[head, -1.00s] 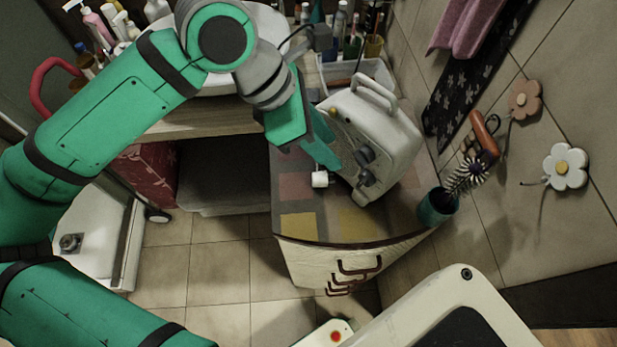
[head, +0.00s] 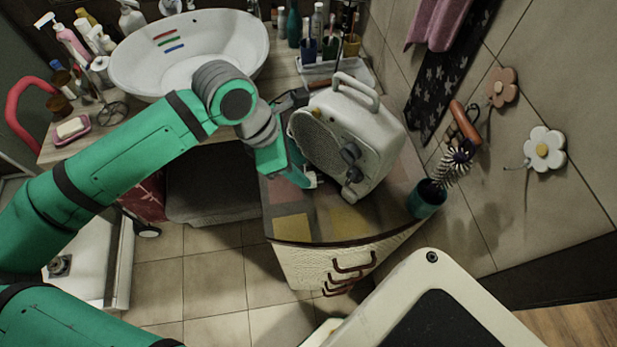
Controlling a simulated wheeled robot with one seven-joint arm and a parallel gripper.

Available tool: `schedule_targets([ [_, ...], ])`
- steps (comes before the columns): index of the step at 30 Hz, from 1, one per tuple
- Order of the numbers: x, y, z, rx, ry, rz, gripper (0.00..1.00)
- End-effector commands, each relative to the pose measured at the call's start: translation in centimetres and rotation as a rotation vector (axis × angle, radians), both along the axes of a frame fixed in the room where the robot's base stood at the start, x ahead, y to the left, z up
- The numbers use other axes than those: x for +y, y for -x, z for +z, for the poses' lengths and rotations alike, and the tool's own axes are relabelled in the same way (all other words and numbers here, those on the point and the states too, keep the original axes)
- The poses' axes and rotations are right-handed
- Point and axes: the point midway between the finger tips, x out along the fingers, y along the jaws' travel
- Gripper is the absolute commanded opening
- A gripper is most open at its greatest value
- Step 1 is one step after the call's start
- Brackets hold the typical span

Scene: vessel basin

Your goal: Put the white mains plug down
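The white mains plug (head: 313,180) is small and partly hidden, low in front of the radio on the patchwork cabinet top (head: 345,221). My gripper (head: 302,179) reaches down from the left, with its fingertips right beside the plug. One green finger shows clearly and the other is hidden. I cannot tell whether the fingers hold the plug, or whether the plug touches the cabinet top.
The white radio (head: 352,140) stands close to the right of my gripper. A teal pot with a brush (head: 426,199) is at the right edge. A white basin (head: 190,52) is behind my arm. The cabinet's front corner is clear.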

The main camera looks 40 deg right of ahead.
Motion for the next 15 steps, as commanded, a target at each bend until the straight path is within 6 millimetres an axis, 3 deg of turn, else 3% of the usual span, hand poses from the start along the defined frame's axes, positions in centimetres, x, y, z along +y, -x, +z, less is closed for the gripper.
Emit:
schedule_targets([
  [6,-0.9,0.7,-2.6,0.001,0.0,0.0,0.37],
  [15,-1.0,0.8,-3.0,0.0,0.0,0.001,0.37],
])
